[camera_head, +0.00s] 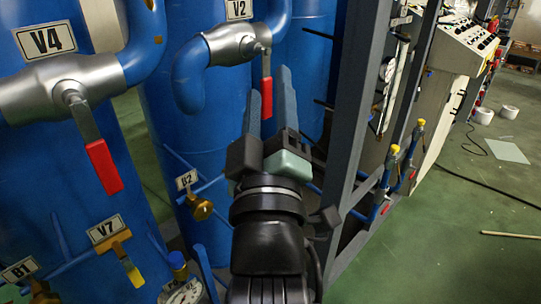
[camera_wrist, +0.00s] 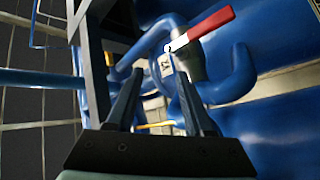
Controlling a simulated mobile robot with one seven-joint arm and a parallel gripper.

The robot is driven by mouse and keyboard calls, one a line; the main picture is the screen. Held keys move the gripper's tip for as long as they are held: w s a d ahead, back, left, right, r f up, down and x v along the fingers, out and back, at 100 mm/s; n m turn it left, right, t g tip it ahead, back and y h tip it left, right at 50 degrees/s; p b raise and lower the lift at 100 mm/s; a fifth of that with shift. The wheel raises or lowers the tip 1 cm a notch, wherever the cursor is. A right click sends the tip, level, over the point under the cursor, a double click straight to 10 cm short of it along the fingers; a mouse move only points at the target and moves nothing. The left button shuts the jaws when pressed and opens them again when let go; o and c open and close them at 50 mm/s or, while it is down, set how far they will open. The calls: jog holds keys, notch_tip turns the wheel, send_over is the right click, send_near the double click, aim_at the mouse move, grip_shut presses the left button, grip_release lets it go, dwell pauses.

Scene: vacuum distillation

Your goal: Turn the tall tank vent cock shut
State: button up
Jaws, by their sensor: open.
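The cock labelled V2 is a silver valve (camera_head: 236,44) on a blue pipe of a tall blue tank. Its lever hangs down with a red grip (camera_head: 267,97). My gripper (camera_head: 268,82) is open, and its two fingers show on either side of the red grip in the head view. In the wrist view the red grip (camera_wrist: 211,22) lies beyond the fingertips, up and right of the gap of my gripper (camera_wrist: 157,74). Nothing is held. I cannot tell which label is the tall tank vent. Another silver valve, V4 (camera_head: 62,86), has a red lever grip (camera_head: 104,167) hanging down and slanted.
Valves B2 (camera_head: 200,208), V7 (camera_head: 115,244) and B1 (camera_head: 42,292) sit low on the left. A grey frame post (camera_head: 345,130) stands close to the right of my gripper. A control panel (camera_head: 468,45) is farther right, with open green floor beyond.

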notch_tip(320, 180, down, 24)
jog(key=w+r+n+g+b, duration=0.1)
jog(key=w+n+g+b, duration=0.2)
jog(key=n, duration=0.6)
jog(key=shift+g, duration=0.7)
jog(key=w+p, duration=0.1)
jog(key=w, duration=0.5)
jog(key=w+p, duration=0.1)
jog(key=w, duration=0.5)
jog(key=shift+w+d+f, duration=0.15)
jog(key=shift+w+f, duration=0.05)
jog(key=shift+w, duration=0.05)
grip_shut()
